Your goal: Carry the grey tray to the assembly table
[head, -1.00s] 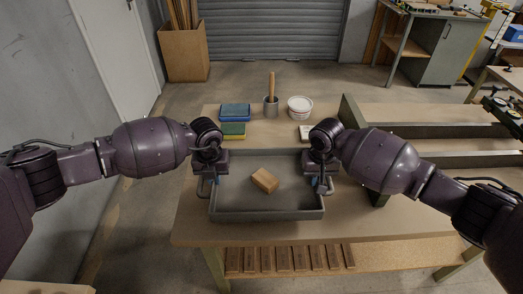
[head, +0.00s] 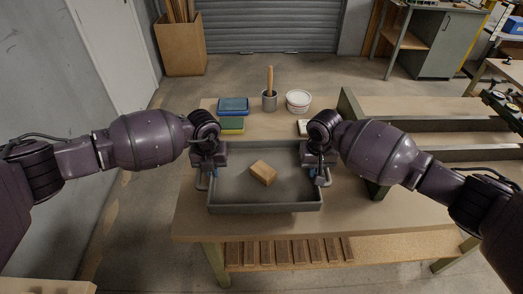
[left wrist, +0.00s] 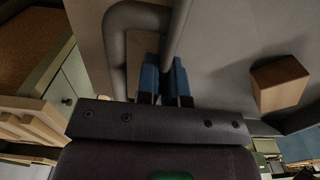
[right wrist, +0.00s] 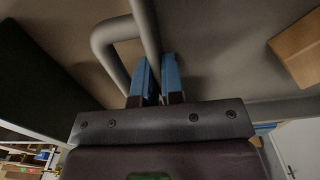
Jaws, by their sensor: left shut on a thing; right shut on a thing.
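The grey tray (head: 265,208) is over the near part of the wooden table and looks level. I cannot tell for sure whether it touches the tabletop. A wooden block (head: 263,173) lies inside it and shows in the left wrist view (left wrist: 279,83) and partly in the right wrist view (right wrist: 300,47). My left gripper (head: 211,173) is shut on the tray's left handle, its blue fingers (left wrist: 165,80) around the bar. My right gripper (head: 315,172) is shut on the right handle, its blue fingers (right wrist: 158,77) around that bar.
Behind the tray stand blue and green boxes (head: 233,106), a grey pot with a wooden-handled tool (head: 269,101) and a white tub (head: 298,101). A dark upright panel (head: 350,110) rises on the right. A cabinet (head: 440,48) stands at the back right. Floor shows behind the table.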

